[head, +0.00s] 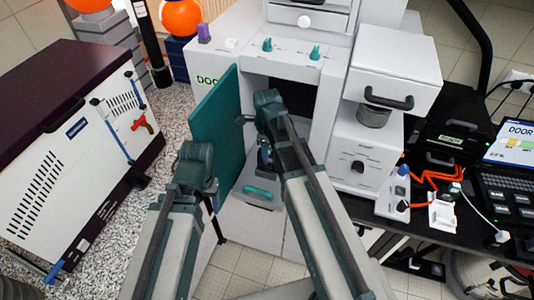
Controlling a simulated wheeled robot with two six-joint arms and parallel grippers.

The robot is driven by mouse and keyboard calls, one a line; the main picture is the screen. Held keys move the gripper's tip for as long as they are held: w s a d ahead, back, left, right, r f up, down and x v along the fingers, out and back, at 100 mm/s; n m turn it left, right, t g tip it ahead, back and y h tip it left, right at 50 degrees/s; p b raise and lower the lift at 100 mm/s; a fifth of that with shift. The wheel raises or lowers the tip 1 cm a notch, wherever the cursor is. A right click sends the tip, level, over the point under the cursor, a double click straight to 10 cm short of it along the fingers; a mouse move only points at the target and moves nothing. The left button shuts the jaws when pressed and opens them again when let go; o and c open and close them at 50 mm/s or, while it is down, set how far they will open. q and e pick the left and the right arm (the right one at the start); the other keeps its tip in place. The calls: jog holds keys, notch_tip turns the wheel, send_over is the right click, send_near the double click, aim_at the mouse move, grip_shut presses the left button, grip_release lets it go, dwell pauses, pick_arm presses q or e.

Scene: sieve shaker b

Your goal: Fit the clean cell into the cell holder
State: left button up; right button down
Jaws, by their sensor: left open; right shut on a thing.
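My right gripper (264,164) points down in the doorway of the white machine (228,48), just above a drawer front with a teal handle (262,192). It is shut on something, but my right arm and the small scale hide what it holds. My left gripper (218,230) shows only as a dark tip below the open teal door (212,135), beside my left arm. It is open and apart from the machine's opening. I cannot make out the clean cell or the cell holder; the dark inside of the machine is partly covered by my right arm.
The open teal door stands between my arms. A white cabinet with a purple top (80,90) is at left. A white unit with a black handle (388,97) stands right of the opening. A black bench (375,207) at right carries orange cables and a laptop (510,150).

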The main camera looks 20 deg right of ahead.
jog(key=shift+f+b, duration=2.25)
jog(key=shift+c, duration=2.4)
grip_release()
notch_tip(320, 180, up, 14)
jog(key=p, duration=1.4)
jog(key=shift+f, duration=0.1)
